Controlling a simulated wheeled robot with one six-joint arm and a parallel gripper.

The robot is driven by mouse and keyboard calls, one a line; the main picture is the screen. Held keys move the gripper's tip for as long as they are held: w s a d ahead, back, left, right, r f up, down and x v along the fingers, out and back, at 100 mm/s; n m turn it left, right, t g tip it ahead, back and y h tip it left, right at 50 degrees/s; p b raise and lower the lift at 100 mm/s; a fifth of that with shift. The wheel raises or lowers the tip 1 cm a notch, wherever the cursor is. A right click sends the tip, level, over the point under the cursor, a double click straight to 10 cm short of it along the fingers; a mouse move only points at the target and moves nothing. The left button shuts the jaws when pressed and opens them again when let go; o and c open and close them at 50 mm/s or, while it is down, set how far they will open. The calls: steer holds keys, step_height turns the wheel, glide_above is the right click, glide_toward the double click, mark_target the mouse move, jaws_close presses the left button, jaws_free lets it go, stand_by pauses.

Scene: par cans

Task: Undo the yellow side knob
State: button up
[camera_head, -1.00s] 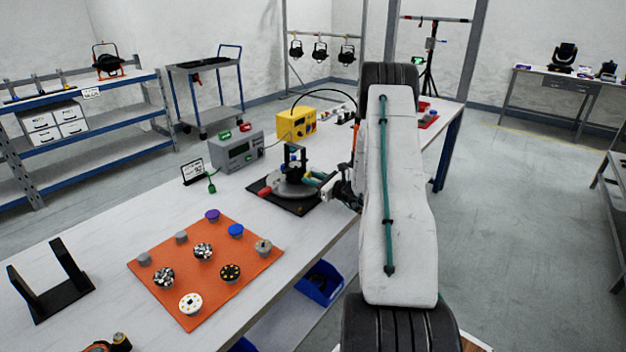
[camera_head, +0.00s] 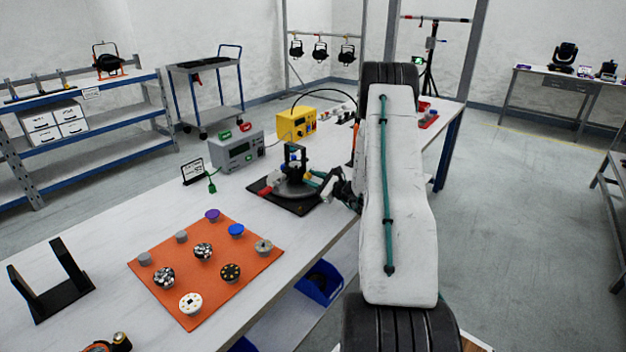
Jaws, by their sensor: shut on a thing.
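A dark fixture (camera_head: 291,185) with a round grey base and an upright black bracket stands on a black mat (camera_head: 297,208) on the white bench. A red knob (camera_head: 265,191) shows on its left side, and small green and pale parts show on its right. My gripper (camera_head: 332,184) is at the fixture's right side, shut on a small part there, which I take to be the yellow side knob. The jaws and the arm mostly hide that knob, so its colour and how far it is turned are hard to see.
An orange mat (camera_head: 190,308) with several round knobs and discs lies front left. A grey meter box (camera_head: 238,152) and a yellow box (camera_head: 297,124) stand behind the fixture. A black stand (camera_head: 50,290) is at far left.

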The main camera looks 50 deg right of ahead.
steer(key=o, duration=1)
steer(key=shift+s, duration=0.1)
steer(key=s, duration=0.7)
steer(key=shift+s+d, duration=0.3)
